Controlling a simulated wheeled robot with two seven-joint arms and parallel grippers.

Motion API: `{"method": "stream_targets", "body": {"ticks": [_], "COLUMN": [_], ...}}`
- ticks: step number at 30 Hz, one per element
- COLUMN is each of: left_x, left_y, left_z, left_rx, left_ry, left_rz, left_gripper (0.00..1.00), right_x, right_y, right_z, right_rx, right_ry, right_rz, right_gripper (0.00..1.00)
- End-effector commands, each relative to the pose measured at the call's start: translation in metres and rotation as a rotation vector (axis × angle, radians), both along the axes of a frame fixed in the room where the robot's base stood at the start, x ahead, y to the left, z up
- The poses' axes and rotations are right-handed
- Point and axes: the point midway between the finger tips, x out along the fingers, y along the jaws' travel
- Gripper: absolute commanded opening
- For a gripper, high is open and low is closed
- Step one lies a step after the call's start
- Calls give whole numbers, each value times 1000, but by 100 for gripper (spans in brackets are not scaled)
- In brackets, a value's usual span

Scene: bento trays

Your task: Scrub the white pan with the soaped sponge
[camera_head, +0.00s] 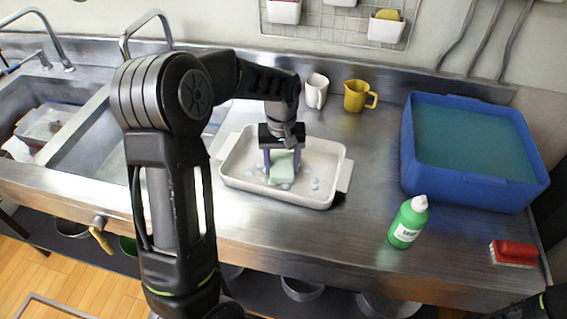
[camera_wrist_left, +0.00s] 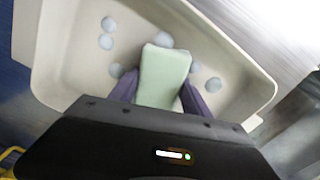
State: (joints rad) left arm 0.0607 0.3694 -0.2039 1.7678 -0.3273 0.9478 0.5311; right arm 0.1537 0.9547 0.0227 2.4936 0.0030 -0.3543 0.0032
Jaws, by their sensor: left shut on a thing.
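The white pan (camera_head: 332,176) is a rectangular dish with handles on the steel counter. Several pale bluish suds blobs lie in it around the sponge. My left gripper (camera_head: 282,160) reaches down into the pan and is shut on a light green sponge (camera_head: 284,170). The sponge is at the pan's floor; whether it presses on it is hard to tell. In the left wrist view the sponge (camera_wrist_left: 162,78) stands between the dark fingers, with the pan (camera_wrist_left: 55,45) around it. A green soap bottle (camera_head: 406,224) with a white cap stands right of the pan.
A white mug (camera_head: 315,91) and a yellow mug (camera_head: 356,96) stand behind the pan. A blue bin (camera_head: 475,188) is at the right, with a red-and-white brush (camera_head: 513,253) in front. Sinks with taps (camera_head: 150,30) are at the left.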

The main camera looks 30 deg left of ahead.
Motion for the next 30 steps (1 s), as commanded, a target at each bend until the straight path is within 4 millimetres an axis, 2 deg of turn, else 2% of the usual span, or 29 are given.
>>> {"method": "stream_targets", "body": {"ticks": [10,23,30], "left_x": [-8,-7,7], "left_y": [30,33,36], "left_z": [1,1,-1], "left_rx": [1,2,1], "left_ry": [3,1,2], "left_rz": [3,2,2], "left_gripper": [23,23,23], "right_x": [0,0,0], "right_y": [0,0,0], "right_z": [2,2,4], "right_rx": [0,0,0], "right_ry": [0,0,0], "right_rz": [0,0,0], "right_gripper": [0,0,0]}}
